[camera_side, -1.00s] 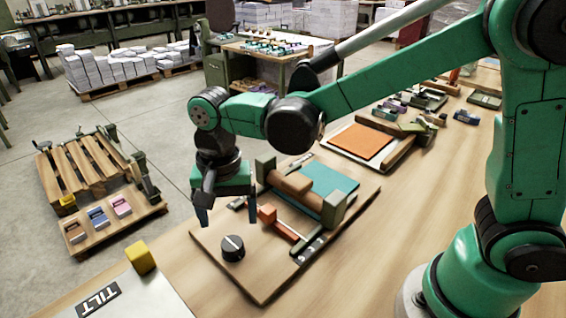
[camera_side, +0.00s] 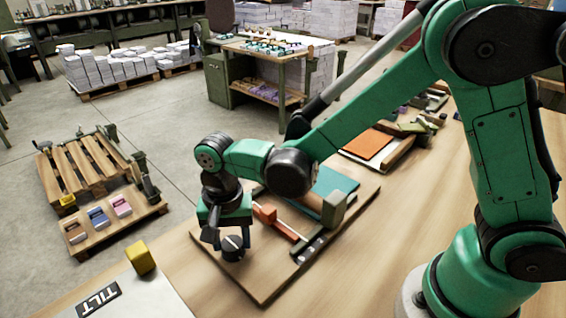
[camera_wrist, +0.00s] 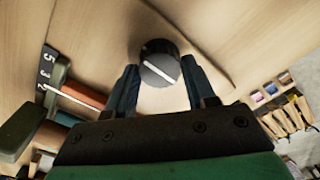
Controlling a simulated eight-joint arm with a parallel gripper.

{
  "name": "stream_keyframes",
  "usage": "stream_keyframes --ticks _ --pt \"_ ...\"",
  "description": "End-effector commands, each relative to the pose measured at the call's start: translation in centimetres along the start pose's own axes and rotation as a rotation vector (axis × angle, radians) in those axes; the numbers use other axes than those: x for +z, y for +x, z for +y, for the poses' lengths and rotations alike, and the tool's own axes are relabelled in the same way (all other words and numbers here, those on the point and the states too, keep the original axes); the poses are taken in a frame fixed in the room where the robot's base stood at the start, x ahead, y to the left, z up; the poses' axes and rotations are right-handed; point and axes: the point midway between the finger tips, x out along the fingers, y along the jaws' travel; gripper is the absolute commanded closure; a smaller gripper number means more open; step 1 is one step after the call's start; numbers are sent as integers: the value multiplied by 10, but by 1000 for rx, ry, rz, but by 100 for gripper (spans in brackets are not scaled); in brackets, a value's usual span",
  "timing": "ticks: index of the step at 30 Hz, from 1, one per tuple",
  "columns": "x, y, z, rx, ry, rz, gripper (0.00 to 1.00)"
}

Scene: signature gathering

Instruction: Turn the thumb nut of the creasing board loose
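The thumb nut (camera_side: 232,249) is a round black knob with a white line across its top, near the front left corner of the wooden creasing board (camera_side: 262,284). It also shows in the wrist view (camera_wrist: 158,66), just ahead of and partly between my fingertips. My gripper (camera_side: 228,238) is low over the nut, pointing down. In the wrist view my gripper (camera_wrist: 160,78) has its two dark blue fingers apart, one on each side of the nut. Small gaps seem to show between fingers and nut; contact cannot be told.

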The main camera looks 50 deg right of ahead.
Motion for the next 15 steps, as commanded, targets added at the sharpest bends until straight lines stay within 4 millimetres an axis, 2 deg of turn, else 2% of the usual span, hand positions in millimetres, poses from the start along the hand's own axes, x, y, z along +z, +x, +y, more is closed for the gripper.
stream_keyframes --ticks 1,3,15 --pt "0 0 0 1 0 0 79" --pt "0 0 0 1 0 0 99" --pt "0 0 0 3 -72 0 100"
